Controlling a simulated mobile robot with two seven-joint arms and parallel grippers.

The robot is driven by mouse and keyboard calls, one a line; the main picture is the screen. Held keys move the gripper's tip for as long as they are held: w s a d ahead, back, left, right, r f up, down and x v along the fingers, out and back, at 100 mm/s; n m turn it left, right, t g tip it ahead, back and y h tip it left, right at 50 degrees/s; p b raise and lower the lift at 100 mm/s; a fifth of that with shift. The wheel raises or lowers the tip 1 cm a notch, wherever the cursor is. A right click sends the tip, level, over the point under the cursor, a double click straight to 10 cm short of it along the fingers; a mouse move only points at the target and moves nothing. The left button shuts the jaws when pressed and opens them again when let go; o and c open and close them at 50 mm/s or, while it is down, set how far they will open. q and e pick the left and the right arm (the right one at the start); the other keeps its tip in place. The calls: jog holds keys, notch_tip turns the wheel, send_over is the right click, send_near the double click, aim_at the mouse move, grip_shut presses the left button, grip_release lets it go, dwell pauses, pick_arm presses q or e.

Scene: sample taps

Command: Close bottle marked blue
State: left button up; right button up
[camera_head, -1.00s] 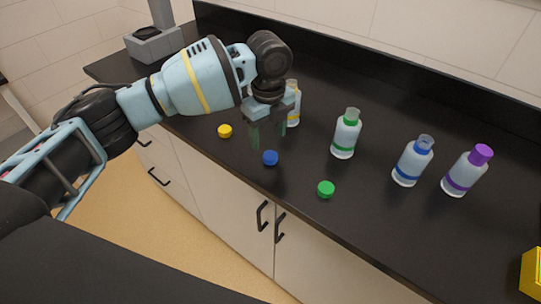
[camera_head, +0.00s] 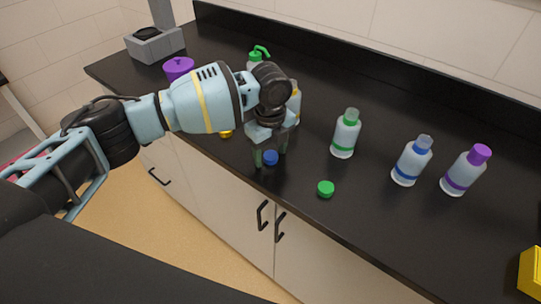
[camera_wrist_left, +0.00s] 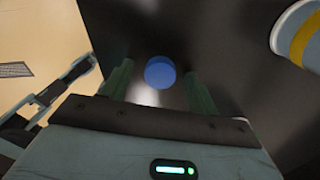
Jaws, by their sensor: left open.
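The blue-marked bottle (camera_head: 412,163) stands upright on the black counter with a blue band, and no blue cap is on its neck. The blue cap (camera_head: 270,158) lies on the counter near its front edge. My left gripper (camera_head: 269,158) is open, pointing down, with its fingers on either side of the blue cap. In the left wrist view the blue cap (camera_wrist_left: 160,72) shows between the two open green fingers (camera_wrist_left: 158,85). I cannot tell whether the fingers touch it. My right gripper is not in view.
A green-banded bottle (camera_head: 345,135) and a purple-capped bottle (camera_head: 466,170) stand on the counter. A green cap (camera_head: 326,189) lies in front. A yellow-banded bottle (camera_head: 295,103) and a yellow cap (camera_head: 226,134) are partly hidden by my arm. A yellow object (camera_head: 532,272) is at right.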

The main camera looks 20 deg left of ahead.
aim_at(271, 155)
pick_arm(q)
jog(key=c, duration=1)
jog(key=shift+c, duration=0.2)
jog(key=shift+r, duration=0.1)
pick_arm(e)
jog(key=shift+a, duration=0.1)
